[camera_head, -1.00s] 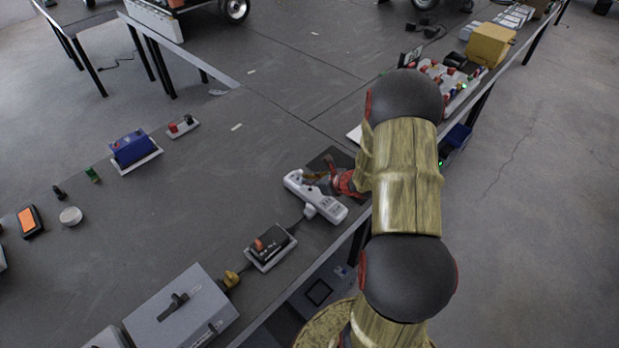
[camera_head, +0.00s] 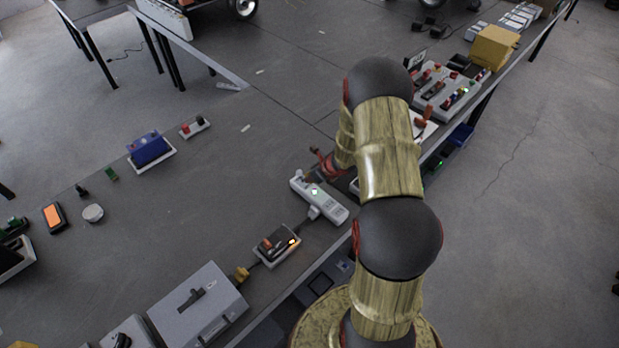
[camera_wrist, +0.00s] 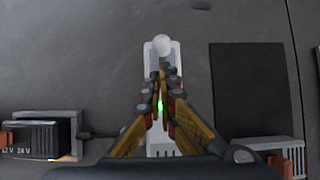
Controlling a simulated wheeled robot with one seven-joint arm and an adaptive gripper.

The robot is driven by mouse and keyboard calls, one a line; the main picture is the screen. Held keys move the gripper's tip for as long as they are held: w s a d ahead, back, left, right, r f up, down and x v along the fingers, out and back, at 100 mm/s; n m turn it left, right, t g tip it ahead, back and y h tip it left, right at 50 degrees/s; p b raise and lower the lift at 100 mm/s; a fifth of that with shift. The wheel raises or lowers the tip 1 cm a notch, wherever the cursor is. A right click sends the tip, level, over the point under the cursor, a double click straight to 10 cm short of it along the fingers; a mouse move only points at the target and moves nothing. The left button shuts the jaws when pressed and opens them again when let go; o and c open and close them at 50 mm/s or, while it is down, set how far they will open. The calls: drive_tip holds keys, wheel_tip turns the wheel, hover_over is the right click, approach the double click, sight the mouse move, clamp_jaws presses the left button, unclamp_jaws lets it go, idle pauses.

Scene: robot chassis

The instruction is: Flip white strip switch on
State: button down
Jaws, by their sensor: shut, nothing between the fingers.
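In the wrist view the strip (camera_wrist: 149,60) runs lengthwise beneath my gripper (camera_wrist: 161,82), and the green glow shows between the fingers. My gripper (camera_head: 318,166) is shut and empty, over the far end of the strip in the head view. The fingers hide the strip's middle in the wrist view. I cannot tell whether the fingertips touch it.
A black switch box (camera_head: 277,245) with a lit orange lamp sits nearer the front. A grey box (camera_head: 197,305) stands front left. A panel with several switches (camera_head: 446,92) stands beyond my arm. A dark flat mat (camera_wrist: 247,90) lies right of the strip. The table's middle is clear.

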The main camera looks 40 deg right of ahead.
drive_tip(key=shift+r+p, duration=0.4)
drive_tip(key=shift+r, duration=0.35)
drive_tip(key=shift+r, duration=0.25)
drive_tip(key=w+r+p+v, duration=0.1)
drive_tip(key=p+v, duration=0.6)
drive_tip(key=v, duration=0.2)
drive_tip(key=shift+w+r, duration=0.2)
drive_tip(key=shift+a, duration=0.15)
